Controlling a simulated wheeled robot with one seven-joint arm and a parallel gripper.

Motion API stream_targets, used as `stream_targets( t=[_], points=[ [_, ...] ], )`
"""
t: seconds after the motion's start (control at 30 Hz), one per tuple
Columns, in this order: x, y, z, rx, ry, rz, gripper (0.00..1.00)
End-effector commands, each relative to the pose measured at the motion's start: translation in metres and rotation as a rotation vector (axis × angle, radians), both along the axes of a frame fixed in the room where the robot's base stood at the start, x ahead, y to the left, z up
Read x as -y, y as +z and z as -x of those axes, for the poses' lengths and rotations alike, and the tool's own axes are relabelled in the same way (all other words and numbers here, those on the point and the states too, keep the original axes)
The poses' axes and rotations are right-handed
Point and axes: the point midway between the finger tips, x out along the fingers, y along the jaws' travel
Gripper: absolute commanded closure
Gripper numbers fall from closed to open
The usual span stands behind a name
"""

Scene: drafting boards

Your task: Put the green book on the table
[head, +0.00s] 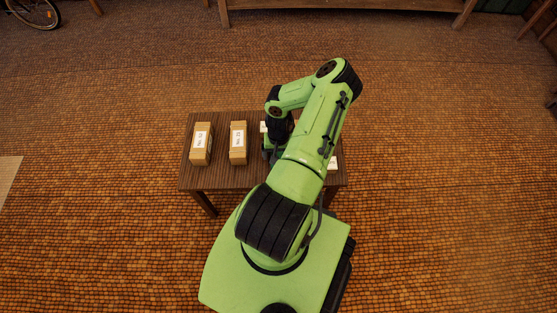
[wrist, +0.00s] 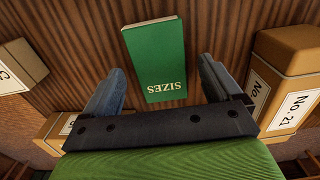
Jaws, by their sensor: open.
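The green book (wrist: 160,62), marked SIZES, shows in the wrist view on the dark slatted table top (wrist: 75,60). My gripper (wrist: 162,70) is open above it, with one finger to the left and one to the right of the book's near part. Nothing is held, and I see no finger touching the book. In the head view the table (head: 219,152) stands beyond my base, and my arm hides much of its right part. My gripper is mostly hidden there, and I cannot make out the book.
Tan labelled boxes (head: 201,143) and (head: 238,143) stand on the table's left half; others are partly hidden by my arm. In the wrist view a box marked No. 21 (wrist: 285,65) is close right of the gripper. Another box (wrist: 20,58) is at left.

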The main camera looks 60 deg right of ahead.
Motion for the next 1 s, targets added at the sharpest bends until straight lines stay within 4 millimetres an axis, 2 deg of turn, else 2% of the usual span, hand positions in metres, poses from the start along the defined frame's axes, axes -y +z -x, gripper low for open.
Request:
stream_targets(
  t=[0.07,0.3,0.7,0.73,0.77,0.93,1.0],
  points=[
    [0.0,-0.012,0.0,0.0,-0.001,-0.001,0.08],
    [0.0,-0.011,0.0,0.0,0.001,0.001,0.1],
    [0.0,-0.011,0.0,0.0,0.001,0.001,0.71],
    [0.0,-0.011,0.0,0.0,0.001,0.001,0.72],
    [0.0,-0.011,0.0,0.0,0.001,0.001,0.77],
    [0.001,-0.009,0.0,0.0,0.002,0.001,0.77],
    [0.002,0.001,0.0,-0.001,0.004,0.004,0.77]
  ],
)
